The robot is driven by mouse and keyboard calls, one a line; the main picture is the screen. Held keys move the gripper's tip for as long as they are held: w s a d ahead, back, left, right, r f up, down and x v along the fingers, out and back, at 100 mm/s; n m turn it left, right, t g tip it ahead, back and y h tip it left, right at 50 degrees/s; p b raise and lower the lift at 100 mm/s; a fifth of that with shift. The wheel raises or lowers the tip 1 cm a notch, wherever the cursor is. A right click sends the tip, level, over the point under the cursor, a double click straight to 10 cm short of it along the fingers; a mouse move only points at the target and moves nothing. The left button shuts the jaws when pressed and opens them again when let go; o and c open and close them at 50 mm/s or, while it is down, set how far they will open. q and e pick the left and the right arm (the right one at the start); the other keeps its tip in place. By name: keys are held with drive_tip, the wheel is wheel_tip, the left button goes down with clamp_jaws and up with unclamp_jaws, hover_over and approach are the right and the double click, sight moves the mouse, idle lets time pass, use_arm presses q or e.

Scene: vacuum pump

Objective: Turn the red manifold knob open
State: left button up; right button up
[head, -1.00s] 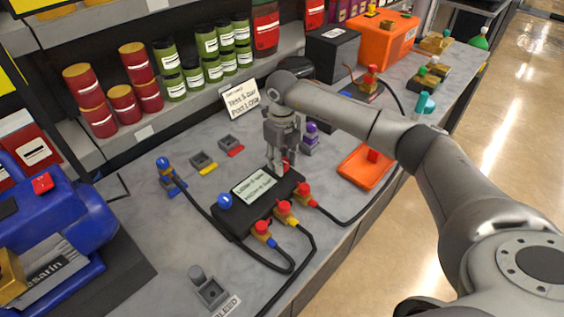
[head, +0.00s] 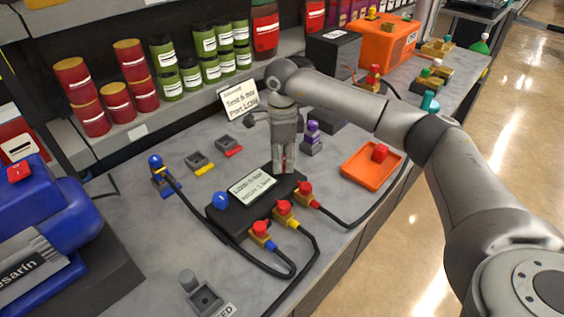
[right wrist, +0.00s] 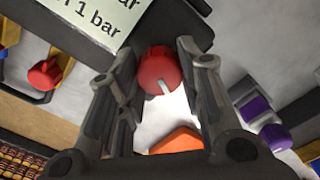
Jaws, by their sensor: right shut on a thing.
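The black manifold (head: 236,220) lies on the grey bench with a display label and a blue knob (head: 221,200) at its left end. My right gripper (head: 285,170) points down at its far right end and hides the red knob in the head view. In the right wrist view the red manifold knob (right wrist: 160,68) sits between the two fingers, which are shut on it. Its white pointer mark faces down and slightly right in that view. My left gripper is not in view.
Red, yellow and blue connectors with black hoses leave the manifold's front side. An orange tray (head: 358,177) with a red piece stands to the right. A purple-topped fitting (head: 312,136) stands close behind the gripper. A blue pump (head: 40,225) is at left.

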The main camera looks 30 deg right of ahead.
drive_tip(key=n+b, duration=0.1)
drive_tip(key=n, duration=0.4)
drive_tip(key=shift+b, duration=0.35)
drive_tip(key=shift+r, duration=0.1)
idle(0.3)
drive_tip(key=o, duration=1)
drive_tip(key=shift+o, duration=0.2)
wheel_tip(320, 180, up, 12)
